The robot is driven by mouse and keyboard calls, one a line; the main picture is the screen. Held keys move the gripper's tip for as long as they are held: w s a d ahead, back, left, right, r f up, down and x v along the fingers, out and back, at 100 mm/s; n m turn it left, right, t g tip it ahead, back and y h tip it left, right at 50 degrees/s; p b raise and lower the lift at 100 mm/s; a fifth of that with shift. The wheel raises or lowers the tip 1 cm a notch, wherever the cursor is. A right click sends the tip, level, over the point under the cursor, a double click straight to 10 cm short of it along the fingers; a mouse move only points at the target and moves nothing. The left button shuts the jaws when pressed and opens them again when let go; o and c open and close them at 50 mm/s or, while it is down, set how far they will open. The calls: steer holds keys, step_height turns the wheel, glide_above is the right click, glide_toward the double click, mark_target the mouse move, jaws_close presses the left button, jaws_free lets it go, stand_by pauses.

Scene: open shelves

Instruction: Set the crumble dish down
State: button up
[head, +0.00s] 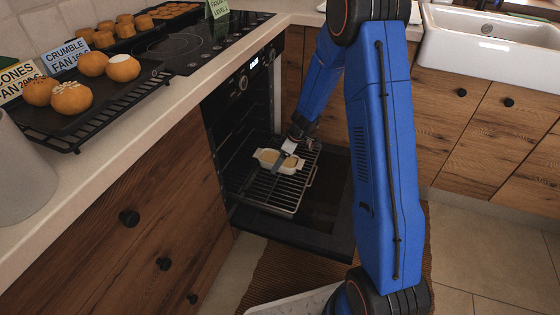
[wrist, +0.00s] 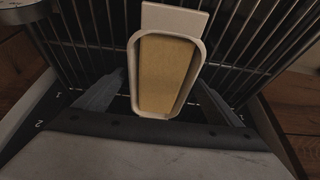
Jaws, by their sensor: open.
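The crumble dish (head: 266,158) is cream-coloured, with a flat tan filling and tab handles. It sits level on the pulled-out wire oven rack (head: 262,194). In the wrist view the dish (wrist: 137,60) lies lengthwise over the rack bars. My gripper (wrist: 160,88) is open, one finger on each side of the dish's near end, with narrow gaps seeming to show on both sides. In the head view my gripper (head: 283,156) is at the dish and covers part of it.
The oven door (head: 300,236) is folded down below the rack. The counter on the left carries a black tray (head: 120,98) with buns and a "CRUMBLE FAN" card (head: 68,54). Wooden cabinets (head: 465,125) and a white sink (head: 490,45) stand at the right.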

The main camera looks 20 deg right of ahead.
steer(key=v, duration=1.1)
steer(key=s+a+r+m+h, duration=0.15)
steer(key=s+r+m, duration=0.25)
steer(key=s+r, duration=1.35)
steer(key=s+d+r+m+t+h, duration=0.1)
steer(key=s+d+r+m, duration=0.1)
steer(key=s, duration=0.9)
steer(key=s+d+r+m+t+h, duration=0.1)
steer(key=s+r+m, duration=0.3)
steer(key=s, duration=0.7)
steer(key=shift+s+d+r+m, duration=0.15)
steer(key=shift+s+d+m, duration=0.1)
steer(key=shift+d+m, duration=0.2)
